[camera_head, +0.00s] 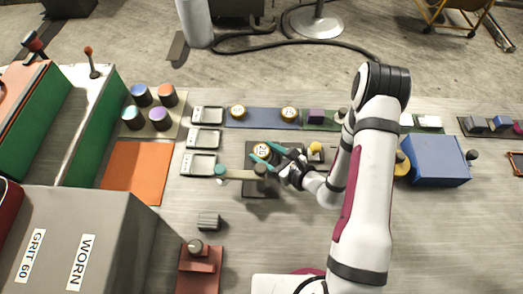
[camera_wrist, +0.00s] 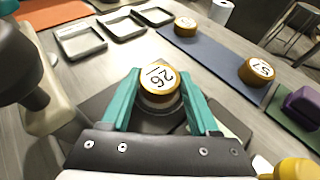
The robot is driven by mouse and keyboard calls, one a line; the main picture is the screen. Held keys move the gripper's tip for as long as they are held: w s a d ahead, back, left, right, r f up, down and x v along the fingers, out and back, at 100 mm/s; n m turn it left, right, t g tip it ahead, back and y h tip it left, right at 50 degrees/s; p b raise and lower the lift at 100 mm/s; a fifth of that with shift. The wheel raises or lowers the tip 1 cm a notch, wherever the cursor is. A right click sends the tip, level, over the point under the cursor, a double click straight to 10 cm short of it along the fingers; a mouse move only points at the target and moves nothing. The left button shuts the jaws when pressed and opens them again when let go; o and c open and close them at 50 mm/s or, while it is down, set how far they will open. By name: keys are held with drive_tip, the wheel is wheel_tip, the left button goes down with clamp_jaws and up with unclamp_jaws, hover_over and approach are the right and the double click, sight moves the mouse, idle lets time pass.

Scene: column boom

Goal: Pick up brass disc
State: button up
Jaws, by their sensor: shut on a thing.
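A brass disc (camera_wrist: 160,80) with a white numbered top sits between the teal fingers of my gripper (camera_wrist: 162,90) in the wrist view. The fingers are shut on its sides. In the head view the same disc (camera_head: 262,150) shows at the tips of my gripper (camera_head: 264,153), over a dark plate (camera_head: 262,188). A grey round part shows just below the disc in the wrist view. I cannot tell whether the disc touches it. Two other brass discs, one on the left (camera_head: 237,111) and one on the right (camera_head: 289,112), sit on a blue mat (camera_head: 262,118).
Silver trays (camera_head: 199,164) stand left of the plate, near an orange mat (camera_head: 138,172). A beige bar with a teal knob (camera_head: 221,170) lies close to my gripper. A yellow knob (camera_head: 315,147) and a blue box (camera_head: 435,160) are to the right.

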clamp_jaws()
